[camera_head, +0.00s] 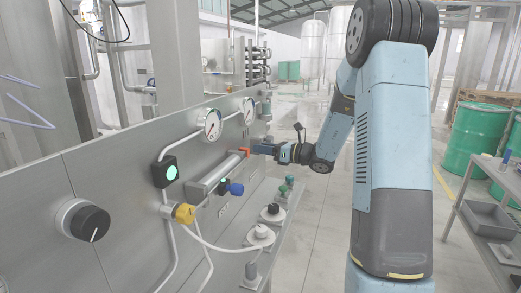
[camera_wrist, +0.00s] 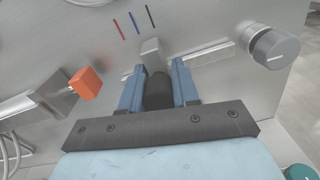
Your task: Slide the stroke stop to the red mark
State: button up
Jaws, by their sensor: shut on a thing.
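The stroke stop (camera_wrist: 151,47) shows in the wrist view as a grey block with a dark round knob below it, on a pale rail (camera_wrist: 214,55). My gripper (camera_wrist: 157,72) has its two blue fingers on either side of the dark knob and is shut on it. The red mark (camera_wrist: 118,29) is a short line on the panel, up and left of the block. A blue mark (camera_wrist: 134,23) and a black mark (camera_wrist: 149,16) are to its right; the block is below these two. In the head view my gripper (camera_head: 258,149) is at the panel, and the stop is too small to make out.
An orange block (camera_wrist: 86,83) on a metal cylinder end is left of my fingers, and a grey knob (camera_wrist: 274,52) is to the right.

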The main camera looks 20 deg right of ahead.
grip_shut()
jog(key=shift+s+a, duration=0.55)
jog(key=shift+s, duration=0.3)
jog(key=o, duration=1)
grip_release()
jog(key=v, duration=1.3)
jog(key=shift+s+d+f, duration=0.1)
jog(key=shift+s+d, duration=0.1)
jog(key=shift+d, duration=0.05)
